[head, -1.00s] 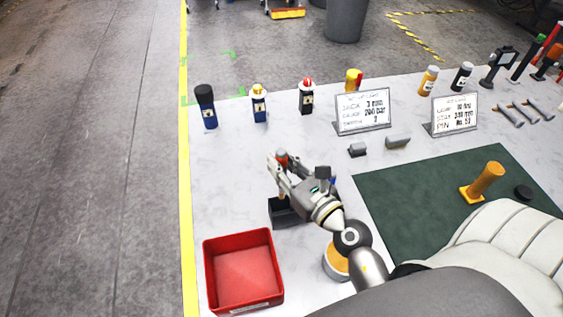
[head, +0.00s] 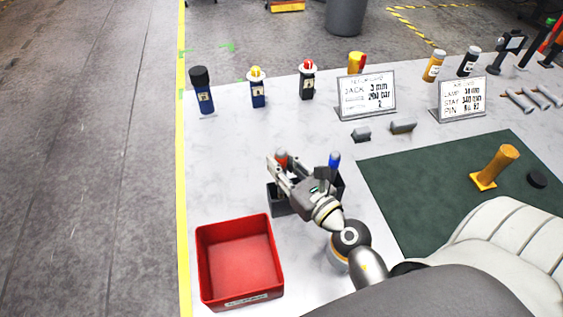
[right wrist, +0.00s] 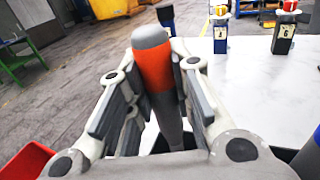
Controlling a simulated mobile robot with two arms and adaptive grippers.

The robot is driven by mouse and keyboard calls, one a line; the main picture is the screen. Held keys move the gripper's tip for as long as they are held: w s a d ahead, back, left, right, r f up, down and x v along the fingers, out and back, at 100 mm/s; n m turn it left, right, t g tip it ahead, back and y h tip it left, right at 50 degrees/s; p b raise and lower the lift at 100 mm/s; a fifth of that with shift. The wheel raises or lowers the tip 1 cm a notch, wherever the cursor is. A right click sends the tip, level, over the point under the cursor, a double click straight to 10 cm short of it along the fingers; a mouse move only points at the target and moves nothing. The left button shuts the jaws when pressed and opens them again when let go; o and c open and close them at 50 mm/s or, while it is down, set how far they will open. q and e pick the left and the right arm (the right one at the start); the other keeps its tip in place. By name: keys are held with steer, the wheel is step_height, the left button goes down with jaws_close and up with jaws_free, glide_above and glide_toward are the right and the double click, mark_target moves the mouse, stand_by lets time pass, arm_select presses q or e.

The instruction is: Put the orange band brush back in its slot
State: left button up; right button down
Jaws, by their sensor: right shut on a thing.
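The orange band brush (head: 281,157) is in my right gripper (head: 280,174), with its grey end and orange band above the fingers. In the right wrist view the orange band brush (right wrist: 155,70) stands nearly upright between the two fingers, which are shut on it. Below is the dark grey holder (head: 278,201), partly hidden by the gripper. The brush's lower end is hidden, so I cannot tell whether it is inside a slot. A blue-topped brush (head: 335,160) stands at the holder's right side. My left gripper is not in view.
A red bin (head: 204,272) stands in front left of the holder. Bottles (head: 205,98) and two sign cards (head: 367,96) line the back. A green mat (head: 400,182) with an orange-yellow handled piece (head: 497,167) lies right. The white bench left of the holder is clear.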

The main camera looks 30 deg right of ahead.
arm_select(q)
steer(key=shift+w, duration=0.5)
arm_select(e)
steer(key=shift+f, duration=0.1)
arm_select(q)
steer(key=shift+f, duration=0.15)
arm_select(e)
steer(key=shift+f, duration=0.1)
arm_select(q)
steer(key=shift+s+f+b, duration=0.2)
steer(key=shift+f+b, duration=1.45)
steer(key=shift+b, duration=0.2)
arm_select(e)
steer(key=shift+f, duration=1.9)
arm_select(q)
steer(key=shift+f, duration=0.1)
arm_select(e)
steer(key=shift+f, duration=0.1)
steer(key=c, duration=1.2)
jaws_free()
steer(key=shift+s, duration=0.1)
